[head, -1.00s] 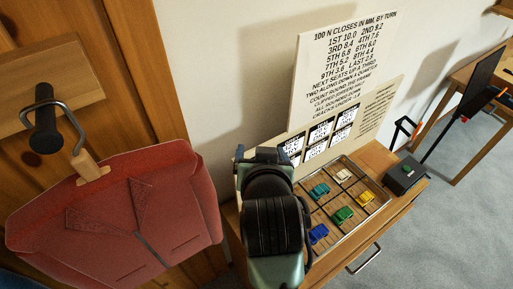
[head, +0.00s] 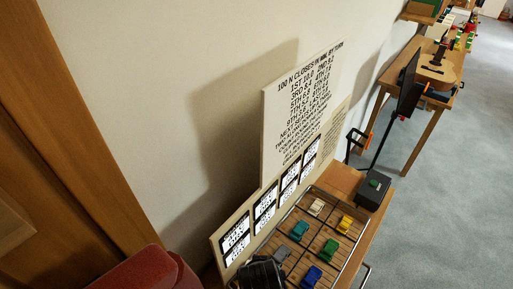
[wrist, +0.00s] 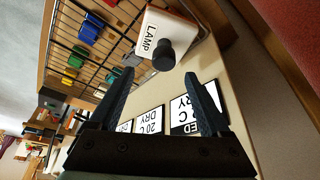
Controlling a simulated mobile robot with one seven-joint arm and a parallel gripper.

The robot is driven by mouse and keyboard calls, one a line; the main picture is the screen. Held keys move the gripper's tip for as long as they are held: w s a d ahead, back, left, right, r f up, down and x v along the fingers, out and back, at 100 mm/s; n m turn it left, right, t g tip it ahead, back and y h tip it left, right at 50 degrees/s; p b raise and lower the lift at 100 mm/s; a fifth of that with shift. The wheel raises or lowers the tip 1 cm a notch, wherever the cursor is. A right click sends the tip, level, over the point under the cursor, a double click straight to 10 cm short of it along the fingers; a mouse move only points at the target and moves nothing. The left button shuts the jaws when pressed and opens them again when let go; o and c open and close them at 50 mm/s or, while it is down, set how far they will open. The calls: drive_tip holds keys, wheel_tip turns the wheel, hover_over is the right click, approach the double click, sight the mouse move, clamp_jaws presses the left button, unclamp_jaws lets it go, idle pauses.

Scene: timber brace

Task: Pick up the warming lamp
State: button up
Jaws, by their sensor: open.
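The warming lamp (wrist: 167,36) is a white box marked LAMP with a black round knob (wrist: 164,55) on it, at the top centre of the wrist view. My gripper (wrist: 160,84) is open and empty, its two dark fingers pointing toward the knob. The knob appears beyond the fingertips, roughly in line with the gap, and I see no contact. I cannot make out the lamp in the head view, where my dark arm covers the bottom edge.
A wire-railed tray (head: 331,232) holds several coloured clips. A lettered board (head: 300,115) and label cards (head: 265,210) stand along the wall behind it. A black box (head: 372,190) sits at the bench's far end. Red cloth (head: 150,270) is near, lower left. Grey floor is open at right.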

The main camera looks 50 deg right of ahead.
drive_tip(key=shift+w+p+x, duration=0.1)
drive_tip(key=shift+p+x, duration=0.1)
drive_tip(key=shift+x, duration=1.5)
drive_tip(key=shift+w+p+x, duration=0.15)
drive_tip(key=shift+p+x, duration=0.05)
drive_tip(key=shift+x, duration=1.45)
drive_tip(key=shift+a, duration=0.1)
clamp_jaws()
